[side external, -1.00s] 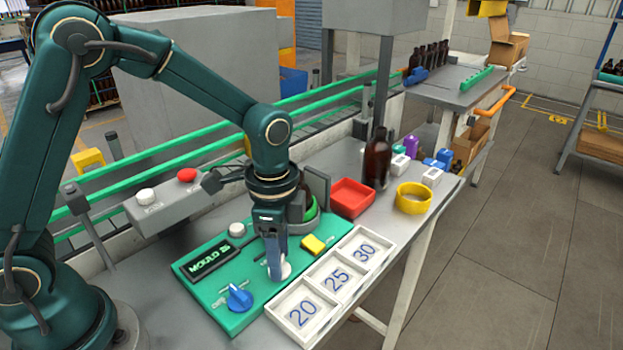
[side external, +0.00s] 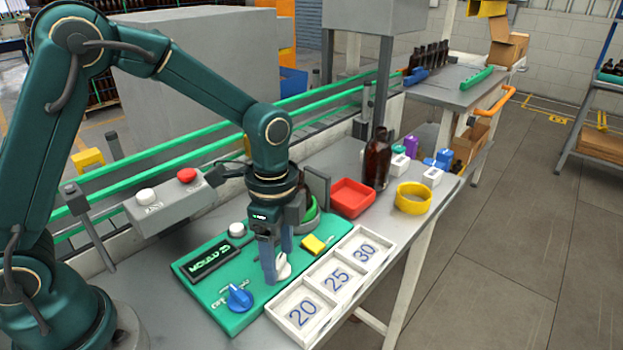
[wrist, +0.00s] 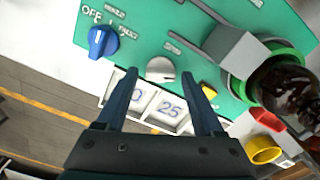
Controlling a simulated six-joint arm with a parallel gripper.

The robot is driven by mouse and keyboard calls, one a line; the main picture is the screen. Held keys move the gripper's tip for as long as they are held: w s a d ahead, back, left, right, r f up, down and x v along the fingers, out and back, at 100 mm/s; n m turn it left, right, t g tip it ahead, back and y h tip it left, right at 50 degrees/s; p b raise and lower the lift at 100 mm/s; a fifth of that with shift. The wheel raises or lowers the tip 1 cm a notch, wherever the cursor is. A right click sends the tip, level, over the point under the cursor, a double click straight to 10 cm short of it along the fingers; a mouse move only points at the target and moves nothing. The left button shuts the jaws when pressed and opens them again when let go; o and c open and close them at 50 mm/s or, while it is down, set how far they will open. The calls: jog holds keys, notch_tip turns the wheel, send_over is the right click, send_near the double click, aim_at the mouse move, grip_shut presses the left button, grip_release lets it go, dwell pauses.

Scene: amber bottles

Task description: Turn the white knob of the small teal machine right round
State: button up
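The small teal machine (side external: 215,296) is a flat green panel lying on the grey bench. Its white knob (side external: 283,268) sits near the panel's front edge, beside the number tray. In the wrist view the white knob (wrist: 160,69) shows between my fingertips, with a gap on each side. My gripper (side external: 277,262) points down at the knob. Its two blue fingers are apart, and the gripper (wrist: 160,80) looks open and empty. The near finger partly hides the knob in the side view. A black display (side external: 209,258) on the panel reads MOULD and a number.
A blue knob (side external: 239,297), a white button (side external: 237,230) and a yellow switch (side external: 313,244) are close by on the panel. A white tray marked 20, 25, 30 (side external: 267,309) adjoins it. A red bin (side external: 352,197), brown bottle (side external: 377,160) and yellow ring (side external: 413,198) stand behind.

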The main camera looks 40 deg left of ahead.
aim_at(279, 261)
jog(key=shift+r, duration=0.1)
jog(key=shift+r, duration=2.45)
jog(key=shift+w+r, duration=0.1)
jog(key=shift+r, duration=0.15)
jog(key=s+a+r+n+t, duration=0.3)
jog(key=s+r+n+t, duration=0.15)
jog(key=r, duration=0.45)
jog(key=s+a+f+n+t, duration=0.1)
jog(key=s+f+n, duration=0.1)
jog(key=s+n, duration=0.5)
jog(key=shift+s+a+f+n, duration=0.2)
jog(key=shift+f+n, duration=0.1)
jog(key=shift+n, duration=0.55)
